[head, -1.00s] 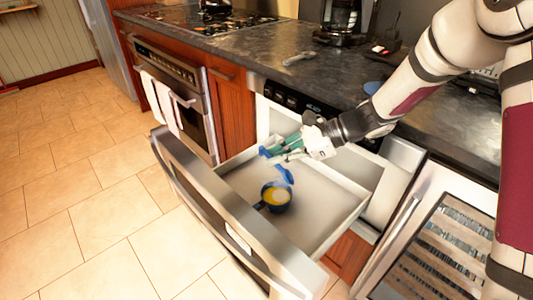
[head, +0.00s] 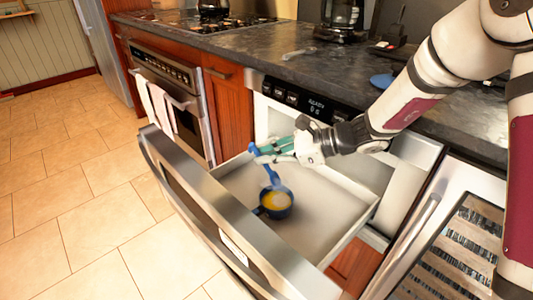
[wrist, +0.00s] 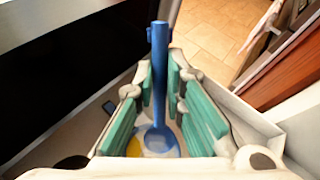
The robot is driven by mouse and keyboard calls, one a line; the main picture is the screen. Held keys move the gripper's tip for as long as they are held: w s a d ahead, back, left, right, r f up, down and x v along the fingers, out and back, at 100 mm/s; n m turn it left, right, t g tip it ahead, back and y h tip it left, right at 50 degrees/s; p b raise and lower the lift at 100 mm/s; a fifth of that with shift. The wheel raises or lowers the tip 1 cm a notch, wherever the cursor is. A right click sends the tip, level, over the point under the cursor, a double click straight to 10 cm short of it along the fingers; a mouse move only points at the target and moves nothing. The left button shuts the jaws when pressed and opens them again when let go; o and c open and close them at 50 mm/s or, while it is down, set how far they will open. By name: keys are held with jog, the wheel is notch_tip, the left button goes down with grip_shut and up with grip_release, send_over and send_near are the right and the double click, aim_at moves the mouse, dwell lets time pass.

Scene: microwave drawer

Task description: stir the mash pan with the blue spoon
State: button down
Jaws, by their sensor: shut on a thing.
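The blue spoon (head: 267,167) is held by its handle in my gripper (head: 274,149), above the open microwave drawer (head: 331,194). Its handle top sticks up past the fingers, and its lower end slants down to the mash pan. The pan (head: 265,210) is small and dark blue, with yellow mash (head: 275,201) inside, and rests on the drawer floor. I cannot tell whether the spoon touches the mash. In the wrist view the spoon (wrist: 160,60) stands between the green finger pads, its bowl end below, with a bit of yellow mash (wrist: 134,147) beside it.
The drawer's steel front (head: 205,205) and pale side walls surround the pan. The dark counter (head: 330,65) above holds a coffee maker (head: 341,18) and a blue item (head: 382,80). An oven (head: 175,90) stands left, and a wine cooler (head: 460,235) right.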

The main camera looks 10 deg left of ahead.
notch_tip(320, 180, down, 7)
jog(key=b, duration=0.5)
dwell(0.3)
